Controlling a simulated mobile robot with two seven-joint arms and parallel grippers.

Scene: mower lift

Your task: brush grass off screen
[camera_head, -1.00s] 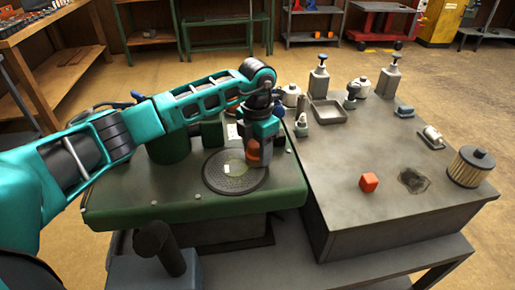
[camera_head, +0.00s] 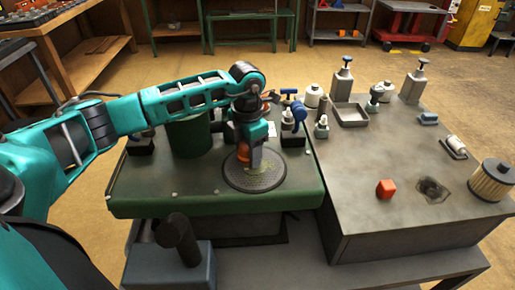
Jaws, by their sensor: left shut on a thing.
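The round dark screen (camera_head: 255,181) lies on the green-edged deck (camera_head: 160,185). My left gripper (camera_head: 247,145) points down over the screen's far left part. It is shut on an orange-brown brush (camera_head: 243,154), whose lower end is at or just above the screen; contact cannot be told. Faint pale green-yellow bits, perhaps grass, show on the screen beside the brush. The gripper hides part of the screen's far edge. My right gripper is not in view.
A grey bench (camera_head: 360,200) adjoins the deck on the right. A dark green cylinder (camera_head: 188,137) stands at the deck's back left.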

